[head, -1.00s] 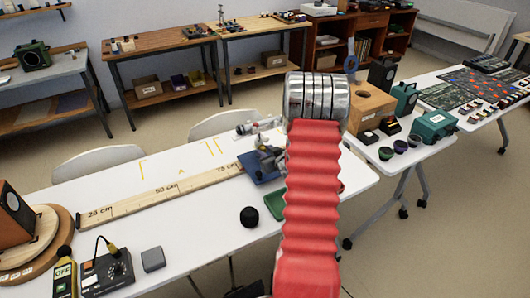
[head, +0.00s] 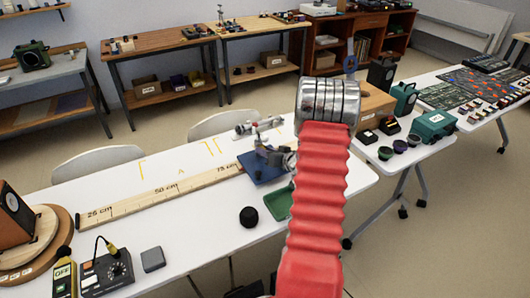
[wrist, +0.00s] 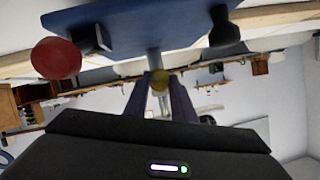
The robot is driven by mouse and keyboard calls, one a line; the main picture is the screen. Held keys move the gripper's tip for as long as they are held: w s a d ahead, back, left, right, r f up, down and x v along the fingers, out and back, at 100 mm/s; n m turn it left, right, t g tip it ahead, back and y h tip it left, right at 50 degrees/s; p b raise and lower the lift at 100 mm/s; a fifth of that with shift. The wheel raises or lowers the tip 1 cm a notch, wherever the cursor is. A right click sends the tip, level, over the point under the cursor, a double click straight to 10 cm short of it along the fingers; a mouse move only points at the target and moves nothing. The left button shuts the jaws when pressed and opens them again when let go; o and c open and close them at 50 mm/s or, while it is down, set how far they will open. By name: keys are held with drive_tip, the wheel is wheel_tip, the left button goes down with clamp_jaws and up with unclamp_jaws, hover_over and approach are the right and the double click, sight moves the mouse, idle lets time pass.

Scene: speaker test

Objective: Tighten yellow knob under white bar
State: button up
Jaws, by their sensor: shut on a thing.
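A pale grey rod (wrist: 154,61) runs beside the knob below a blue plate (wrist: 130,22) in the picture. In the head view, the blue plate (head: 258,172) lies at the right end of the wooden ruler, with small fittings on it. A whitish bar (head: 250,126) shows behind it. My red arm hides part of this spot, and the knob and gripper cannot be seen there.
A red round part (wrist: 56,59) and dark fittings (wrist: 224,27) sit close to my gripper. A wooden ruler (head: 150,195) runs along the white table (head: 200,235). A black round object (head: 248,217) and green tray (head: 279,204) are near my arm.

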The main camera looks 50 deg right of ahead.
drive_tip(key=shift+d+m+t+y, duration=0.15)
drive_tip(key=shift+m+t+y, duration=0.15)
drive_tip(key=shift+m+y, duration=0.3)
drive_tip(key=o, duration=1.1)
drive_tip(key=shift+c, duration=0.2)
drive_tip(key=shift+s, duration=0.1)
drive_tip(key=v, duration=1.3)
drive_tip(key=shift+s, duration=0.3)
drive_tip(key=shift+r, duration=0.1)
